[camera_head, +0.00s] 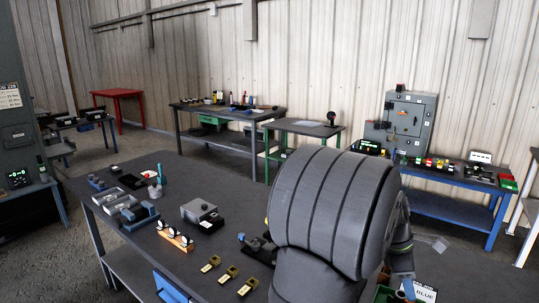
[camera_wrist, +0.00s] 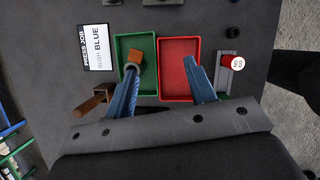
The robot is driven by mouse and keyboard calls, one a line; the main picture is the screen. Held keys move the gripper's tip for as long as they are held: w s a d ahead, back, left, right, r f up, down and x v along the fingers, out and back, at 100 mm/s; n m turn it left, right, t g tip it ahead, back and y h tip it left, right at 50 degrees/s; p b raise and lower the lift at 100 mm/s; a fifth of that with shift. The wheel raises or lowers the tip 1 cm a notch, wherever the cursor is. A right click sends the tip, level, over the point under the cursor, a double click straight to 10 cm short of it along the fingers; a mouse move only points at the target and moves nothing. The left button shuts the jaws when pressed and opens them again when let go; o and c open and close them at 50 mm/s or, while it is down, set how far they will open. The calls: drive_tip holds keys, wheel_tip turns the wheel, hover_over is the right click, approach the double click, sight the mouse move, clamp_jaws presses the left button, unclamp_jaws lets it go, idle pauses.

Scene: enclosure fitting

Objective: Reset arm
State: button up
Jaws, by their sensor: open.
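My gripper (camera_wrist: 160,68) shows in the wrist view as two blue fingers spread well apart, with nothing seen between them. The left finger reaches over a green tray (camera_wrist: 120,42), and the right finger over a red tray (camera_wrist: 166,46). A small orange-brown block (camera_wrist: 136,57) and a grey ring-like part lie at the left fingertip; I cannot tell whether the finger touches them. In the head view my large grey arm covers the right of the bench (camera_head: 150,215) and hides most of the gripper and trays.
A grey box (camera_head: 201,212) and several yellow-black blocks sit on the bench.

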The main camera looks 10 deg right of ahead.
drive_tip(key=w+a+f, duration=0.3)
drive_tip(key=w, duration=0.2)
drive_tip(key=w+a+f+n, duration=0.1)
drive_tip(key=w+a+f, duration=0.1)
drive_tip(key=w+a, duration=0.2)
drive_tip(key=w+a+f+n, duration=0.1)
drive_tip(key=w+a+f, duration=0.2)
drive_tip(key=w+a, duration=0.1)
drive_tip(key=shift+w+f+t, duration=0.3)
drive_tip(key=shift+w+f, duration=0.05)
drive_tip(key=shift+w, duration=0.5)
drive_tip(key=shift+f, duration=0.6)
drive_tip(key=shift+d+r, duration=0.1)
